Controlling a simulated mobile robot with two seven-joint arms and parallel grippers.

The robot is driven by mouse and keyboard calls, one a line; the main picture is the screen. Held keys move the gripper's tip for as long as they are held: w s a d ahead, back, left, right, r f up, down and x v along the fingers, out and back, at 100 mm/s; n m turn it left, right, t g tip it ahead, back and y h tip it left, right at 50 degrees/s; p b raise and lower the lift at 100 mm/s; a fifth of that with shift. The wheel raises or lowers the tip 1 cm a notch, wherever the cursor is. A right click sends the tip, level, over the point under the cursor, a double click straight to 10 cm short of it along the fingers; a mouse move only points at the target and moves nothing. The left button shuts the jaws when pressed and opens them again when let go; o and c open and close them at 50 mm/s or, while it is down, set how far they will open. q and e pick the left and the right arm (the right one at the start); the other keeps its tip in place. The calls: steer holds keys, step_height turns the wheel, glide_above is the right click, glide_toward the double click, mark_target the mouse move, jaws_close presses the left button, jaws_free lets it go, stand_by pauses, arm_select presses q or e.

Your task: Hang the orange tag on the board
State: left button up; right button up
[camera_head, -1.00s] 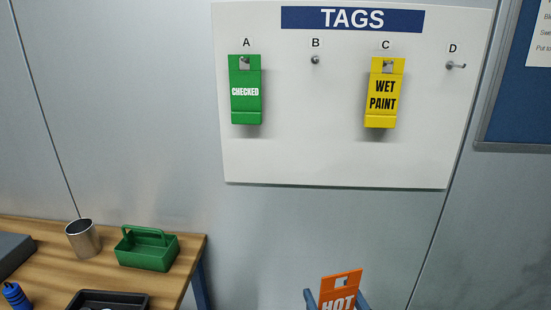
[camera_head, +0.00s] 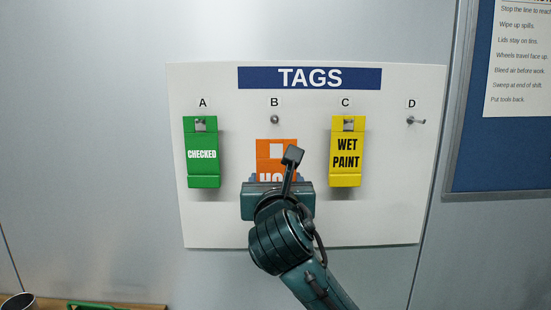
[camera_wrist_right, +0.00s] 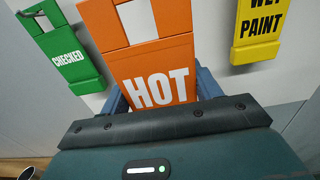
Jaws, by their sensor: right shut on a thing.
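The orange tag (camera_head: 268,152) is held upright in front of the white board (camera_head: 305,220), below peg B (camera_head: 274,119). Its square hole shows near its top, and my arm hides its lower part in the head view. My right gripper (camera_head: 277,180) is shut on the tag; its blue fingers show at both sides. In the right wrist view the tag (camera_wrist_right: 155,65) reads "HOT" and stands between the fingers (camera_wrist_right: 160,93). Peg B is bare. I cannot tell the gap between tag and board. My left gripper is not in view.
A green "CHECKED" tag (camera_head: 202,170) hangs at A and a yellow "WET PAINT" tag (camera_head: 346,170) at C, on either side of the orange tag. Peg D (camera_head: 415,121) is bare. A blue notice board (camera_head: 500,150) is at the right. A wooden bench (camera_head: 140,307) edge shows at lower left.

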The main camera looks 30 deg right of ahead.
glide_toward(276, 148)
steer(key=shift+r+x, duration=0.1)
steer(key=shift+x, duration=1.55)
steer(key=shift+r+x, duration=0.15)
steer(key=shift+x, duration=1.55)
steer(key=shift+w+f, duration=0.1)
steer(key=shift+w, duration=0.25)
steer(key=shift+d+f, duration=0.1)
